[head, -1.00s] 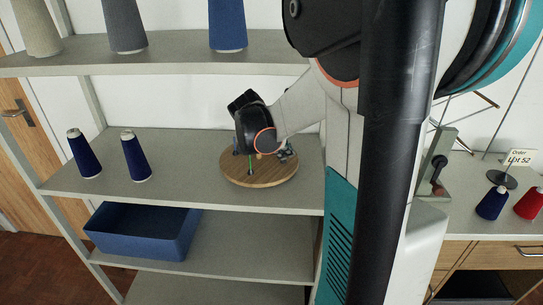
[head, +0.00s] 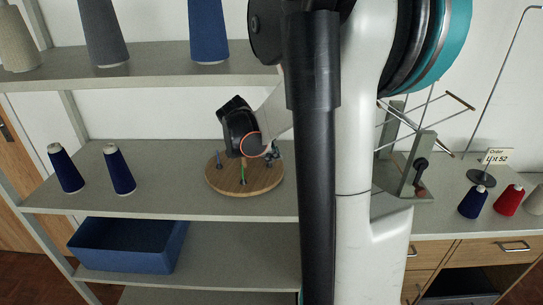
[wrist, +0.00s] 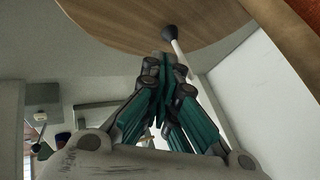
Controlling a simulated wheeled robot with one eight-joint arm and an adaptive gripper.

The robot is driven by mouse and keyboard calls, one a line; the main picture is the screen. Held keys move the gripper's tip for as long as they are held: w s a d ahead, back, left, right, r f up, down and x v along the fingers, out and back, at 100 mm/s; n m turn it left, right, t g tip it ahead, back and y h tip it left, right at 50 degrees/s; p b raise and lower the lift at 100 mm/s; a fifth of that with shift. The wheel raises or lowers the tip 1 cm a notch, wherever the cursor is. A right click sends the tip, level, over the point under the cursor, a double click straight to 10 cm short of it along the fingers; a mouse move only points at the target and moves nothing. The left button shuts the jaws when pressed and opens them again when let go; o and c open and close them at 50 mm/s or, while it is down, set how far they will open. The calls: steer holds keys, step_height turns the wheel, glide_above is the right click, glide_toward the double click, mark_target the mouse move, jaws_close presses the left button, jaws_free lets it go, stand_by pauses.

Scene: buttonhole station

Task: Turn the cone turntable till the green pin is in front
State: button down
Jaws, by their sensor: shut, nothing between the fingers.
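The cone turntable (head: 230,186) is a round wooden disc on the middle shelf. The green pin (head: 243,172) stands upright near its front edge, about in the middle as seen from the head. A greyish-purple pin (head: 218,159) stands at its left. My gripper (head: 272,153) is over the right back part of the disc, its fingers partly hidden by my wrist. In the wrist view the shut, empty fingertips (wrist: 163,62) are close beside a pale pin (wrist: 176,50) with a dark base on the disc (wrist: 130,22); I cannot tell if they touch.
Two dark blue cones (head: 119,170) stand left on the same shelf (head: 160,199). A blue bin (head: 125,247) is below and large cones (head: 208,30) are above. My arm covers the shelf's right end. A winder (head: 412,170) and small cones (head: 472,203) are at right.

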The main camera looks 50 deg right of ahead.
steer(key=s+a+r, duration=0.1)
steer(key=a+r, duration=0.3)
steer(key=a, duration=1.1)
steer(key=shift+s+a, duration=0.1)
steer(key=s+a+n+t+y, duration=0.3)
steer(key=s+a+n, duration=0.2)
steer(key=a+n, duration=0.6)
steer(key=s+a+n+t+y, duration=0.3)
steer(key=a+n, duration=0.8)
steer(key=n, duration=0.4)
steer(key=shift+s+a+r+t+y, duration=0.15)
steer(key=shift+s+a+t+y, duration=0.15)
steer(key=shift+s+y, duration=0.7)
steer(key=shift+s+d+h, duration=0.1)
steer(key=shift+s+h, duration=0.15)
steer(key=shift+h, duration=0.05)
